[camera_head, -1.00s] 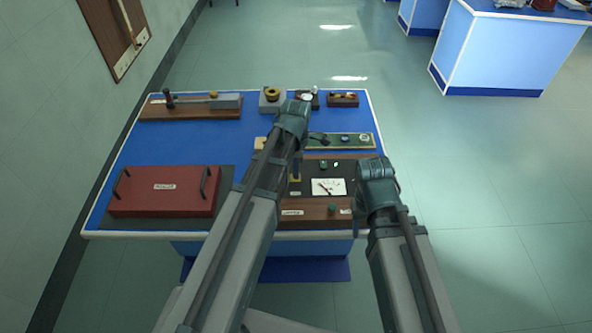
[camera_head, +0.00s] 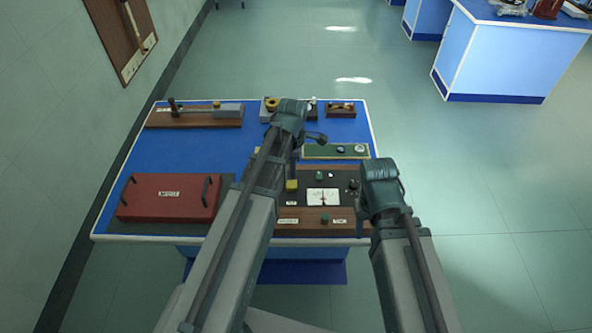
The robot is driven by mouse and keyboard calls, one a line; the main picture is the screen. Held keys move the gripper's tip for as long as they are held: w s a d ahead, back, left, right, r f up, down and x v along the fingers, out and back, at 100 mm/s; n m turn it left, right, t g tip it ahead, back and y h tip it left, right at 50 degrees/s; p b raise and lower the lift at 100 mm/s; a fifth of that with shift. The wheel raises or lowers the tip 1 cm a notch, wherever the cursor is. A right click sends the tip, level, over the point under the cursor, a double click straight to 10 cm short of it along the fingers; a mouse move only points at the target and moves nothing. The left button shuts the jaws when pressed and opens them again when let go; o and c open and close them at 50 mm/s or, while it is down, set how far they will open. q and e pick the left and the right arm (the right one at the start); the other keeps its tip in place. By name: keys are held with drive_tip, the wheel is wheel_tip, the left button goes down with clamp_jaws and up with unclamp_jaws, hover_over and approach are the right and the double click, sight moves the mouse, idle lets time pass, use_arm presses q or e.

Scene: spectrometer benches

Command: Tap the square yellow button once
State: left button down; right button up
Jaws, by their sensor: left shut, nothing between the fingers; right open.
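The square yellow button (camera_head: 291,185) stands on the dark panel of a wooden-framed instrument (camera_head: 276,214), left of its white dial. In the head view, my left gripper (camera_head: 294,166) points down, shut and empty, just above and behind the button in the picture. A small gap seems to show between its tip and the button, but I cannot be sure of the depth. My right gripper (camera_head: 379,196) is at the instrument's right side, open, with its fingers mostly hidden by its own wrist.
The dial (camera_head: 323,197) has an upright needle, with a lit green lamp (camera_head: 331,175) and a green knob (camera_head: 325,218) nearby. A red box (camera_head: 168,198) lies left. A green strip (camera_head: 328,151) and wooden apparatus (camera_head: 194,117) are behind. My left arm covers the middle of the blue bench.

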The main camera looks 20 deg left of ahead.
sight(293, 183)
use_arm(q)
wheel_tip(293, 183, up, 8)
drive_tip(key=p, duration=0.7)
drive_tip(key=shift+a, duration=0.2)
use_arm(e)
wheel_tip(293, 183, up, 8)
drive_tip(key=shift+a, duration=0.15)
